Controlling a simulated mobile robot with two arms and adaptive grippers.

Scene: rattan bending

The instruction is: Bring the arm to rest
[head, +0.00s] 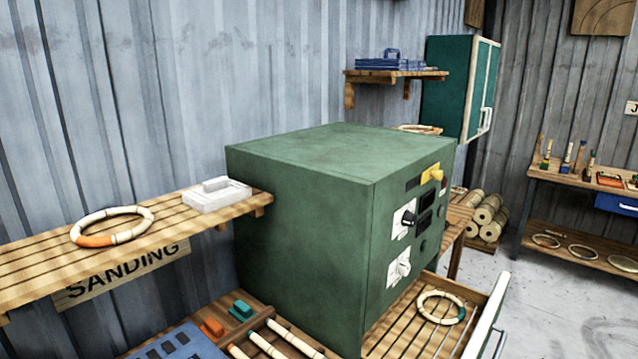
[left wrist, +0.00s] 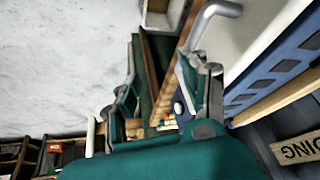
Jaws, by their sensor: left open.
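My left gripper (left wrist: 157,62) shows in the left wrist view as two teal and grey fingers spread apart. I see nothing held between them. Wooden parts and a dark green strip show behind the gap, but I cannot tell how far off they are. A pale panel with a bent grey handle (left wrist: 213,14) is close beside the right finger in the picture. Neither gripper shows in the head view, and my right gripper is not in view.
A large green machine (head: 300,215) with knobs fills the middle. A rattan ring (head: 440,307) lies on slats at its right, beside a pale upright panel (head: 490,315). A wall shelf (head: 35,262) holds another ring (head: 112,226) and a white box (head: 217,195). Floor shows at right.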

